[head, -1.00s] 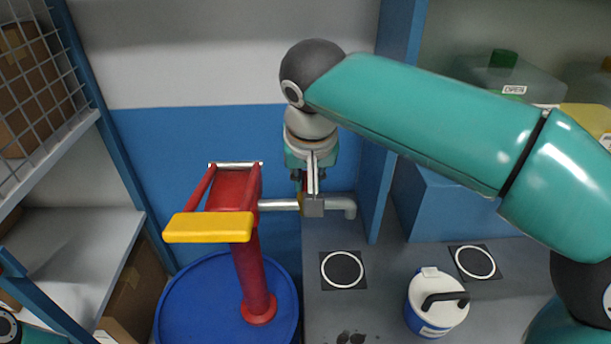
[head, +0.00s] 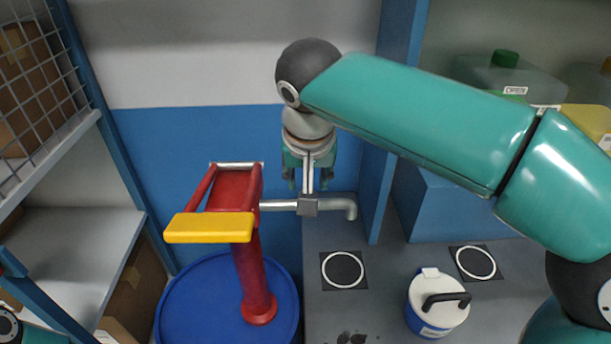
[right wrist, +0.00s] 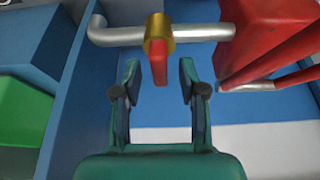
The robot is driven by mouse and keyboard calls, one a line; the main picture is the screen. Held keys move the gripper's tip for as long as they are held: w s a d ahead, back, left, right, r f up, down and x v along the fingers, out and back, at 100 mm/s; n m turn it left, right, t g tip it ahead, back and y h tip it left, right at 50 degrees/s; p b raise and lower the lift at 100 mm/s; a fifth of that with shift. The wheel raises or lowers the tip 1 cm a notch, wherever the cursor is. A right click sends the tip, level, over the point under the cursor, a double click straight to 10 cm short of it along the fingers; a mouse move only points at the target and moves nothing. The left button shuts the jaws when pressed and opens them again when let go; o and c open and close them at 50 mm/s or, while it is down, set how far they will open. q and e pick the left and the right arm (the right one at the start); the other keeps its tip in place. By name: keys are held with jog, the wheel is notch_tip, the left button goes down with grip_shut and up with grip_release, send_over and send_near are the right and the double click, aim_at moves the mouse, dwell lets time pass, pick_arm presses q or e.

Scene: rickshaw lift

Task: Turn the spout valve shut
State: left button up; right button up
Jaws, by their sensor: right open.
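The spout (head: 340,203) is a grey pipe running right from the red pump and bending down at its end. In the right wrist view the spout (right wrist: 120,36) carries a gold valve collar (right wrist: 159,28) with a short red lever (right wrist: 160,68). The lever stands across the pipe and points toward my right gripper (right wrist: 160,78). That gripper is open, with one finger on each side of the lever's end and a gap on both sides. My left gripper is out of view.
The red pump (head: 255,270) with a yellow handle (head: 208,228) stands on a blue drum (head: 190,310). A white canister (head: 437,318) and two ringed dark pads (head: 343,270) are on the grey surface to the right. A blue post (head: 381,190) rises right of the spout.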

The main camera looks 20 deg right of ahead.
jog(key=shift+r, duration=0.1)
jog(key=v, duration=1.1)
jog(key=shift+r, duration=0.35)
jog(key=shift+s, duration=0.15)
